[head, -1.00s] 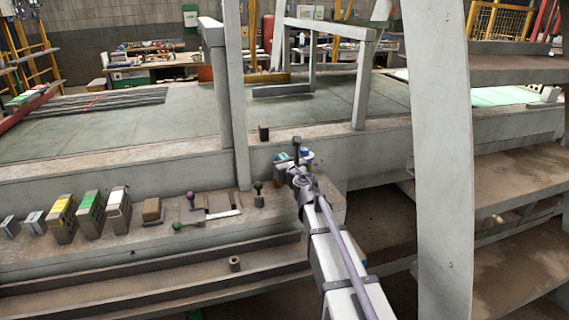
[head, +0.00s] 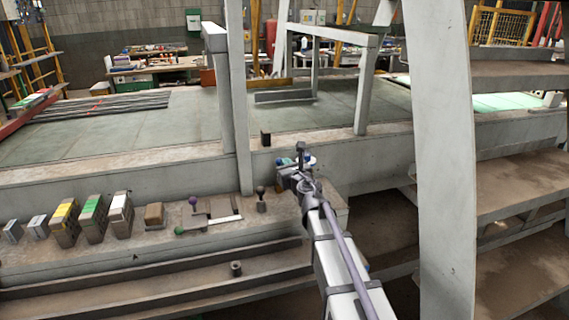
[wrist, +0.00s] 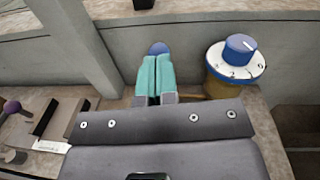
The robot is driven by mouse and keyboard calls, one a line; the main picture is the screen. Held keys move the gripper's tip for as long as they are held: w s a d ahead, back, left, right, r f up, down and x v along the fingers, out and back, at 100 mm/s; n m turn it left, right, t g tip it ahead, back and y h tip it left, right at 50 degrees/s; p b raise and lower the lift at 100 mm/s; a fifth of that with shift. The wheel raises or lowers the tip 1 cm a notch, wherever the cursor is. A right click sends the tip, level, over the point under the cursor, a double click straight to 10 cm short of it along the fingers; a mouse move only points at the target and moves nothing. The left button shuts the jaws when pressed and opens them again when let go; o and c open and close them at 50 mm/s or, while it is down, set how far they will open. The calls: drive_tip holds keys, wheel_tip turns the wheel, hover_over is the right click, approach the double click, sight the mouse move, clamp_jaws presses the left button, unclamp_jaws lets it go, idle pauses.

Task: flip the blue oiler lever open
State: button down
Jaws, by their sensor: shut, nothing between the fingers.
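In the wrist view, my gripper (wrist: 154,97) has its two teal fingers together, with nothing between them. A blue rounded knob (wrist: 158,48) shows just beyond the fingertips. The fingers hide what is below it, and I cannot tell whether they touch it. To the right stands a brass-coloured oiler body (wrist: 218,86) with a white flange and a blue cap (wrist: 240,43) bearing a white mark. In the head view, my gripper (head: 286,168) is small at the end of my arm, near the ledge, and the oiler's blue and white top (head: 309,160) is partly hidden behind it.
A grey post (head: 242,120) rises left of my gripper. A dark-knobbed lever (head: 261,199), a purple-knobbed lever (head: 193,201) and a green knob (head: 179,230) are left on the ledge. Coloured switch blocks (head: 93,218) stand further left. A dark block (head: 266,138) sits above on the table edge.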

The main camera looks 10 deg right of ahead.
drive_tip(key=s+d+r+p, duration=0.2)
drive_tip(key=s+r+p, duration=0.5)
drive_tip(key=s, duration=0.2)
drive_tip(key=s+d+f+m+g+h, duration=0.2)
drive_tip(key=d+m+h, duration=0.35)
drive_tip(key=m, duration=0.55)
drive_tip(key=s+d+f+m+g+h, duration=0.15)
drive_tip(key=d+m+h, duration=0.4)
drive_tip(key=m, duration=0.65)
drive_tip(key=s+a+f+m+g+y, duration=0.2)
drive_tip(key=s+a+f+m+g, duration=0.1)
drive_tip(key=s+f+m+g, duration=0.85)
drive_tip(key=s+a+f+m+g+y, duration=0.1)
drive_tip(key=s+a+m+y, duration=0.3)
drive_tip(key=s+a, duration=0.6)
drive_tip(key=shift+a+f+g+y, duration=0.15)
drive_tip(key=shift+f+g+y, duration=0.25)
drive_tip(key=shift+g+y, duration=0.5)
